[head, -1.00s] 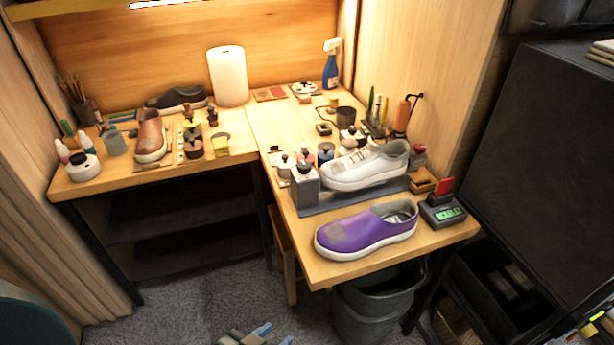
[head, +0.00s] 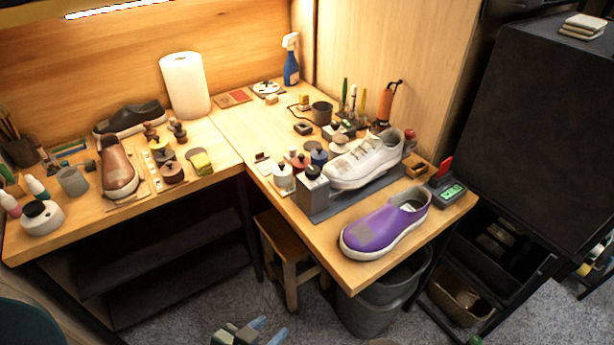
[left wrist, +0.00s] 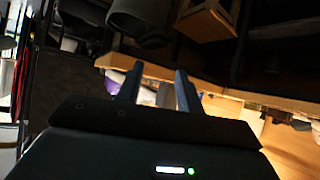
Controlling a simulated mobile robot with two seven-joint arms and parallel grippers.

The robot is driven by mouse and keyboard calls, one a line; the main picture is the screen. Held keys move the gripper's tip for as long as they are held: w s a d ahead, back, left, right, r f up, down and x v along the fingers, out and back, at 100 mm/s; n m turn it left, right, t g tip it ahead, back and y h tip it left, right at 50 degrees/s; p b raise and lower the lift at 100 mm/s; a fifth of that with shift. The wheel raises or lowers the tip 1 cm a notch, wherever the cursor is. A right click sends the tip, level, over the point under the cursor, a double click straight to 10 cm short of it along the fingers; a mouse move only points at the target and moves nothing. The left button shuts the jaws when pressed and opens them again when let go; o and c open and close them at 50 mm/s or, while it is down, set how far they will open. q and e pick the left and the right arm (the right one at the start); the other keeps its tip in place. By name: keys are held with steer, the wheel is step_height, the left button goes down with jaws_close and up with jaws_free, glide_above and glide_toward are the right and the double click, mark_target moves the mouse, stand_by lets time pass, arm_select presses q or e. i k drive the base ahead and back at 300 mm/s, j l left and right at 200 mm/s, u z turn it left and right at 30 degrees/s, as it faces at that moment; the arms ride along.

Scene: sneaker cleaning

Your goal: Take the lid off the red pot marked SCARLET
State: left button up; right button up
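A small pot that looks red (head: 300,164) stands in the cluster of small lidded pots behind the grey box, left of the white sneaker. A dark knob or lid seems to top it; its label is too small to read. My left gripper (head: 266,331) is low at the bottom edge of the head view, in front of the table and well away from the pots. In the left wrist view my left gripper (left wrist: 157,86) has its two dark fingers apart with nothing between them. My right gripper is not in view.
A white pot (head: 283,178) and a blue pot (head: 318,156) stand close beside the red one. The white sneaker (head: 365,160), grey box (head: 312,190) and purple shoe (head: 385,227) crowd the table (head: 262,140). A stool (head: 285,250) and bin (head: 375,305) stand below.

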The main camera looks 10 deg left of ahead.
mark_target(301, 161)
steer(key=i+j+z, duration=0.15)
steer(key=j, duration=0.35)
steer(key=i+j+z, duration=0.15)
steer(key=j, duration=0.35)
steer(key=j+z, duration=0.1)
steer(key=j, duration=0.45)
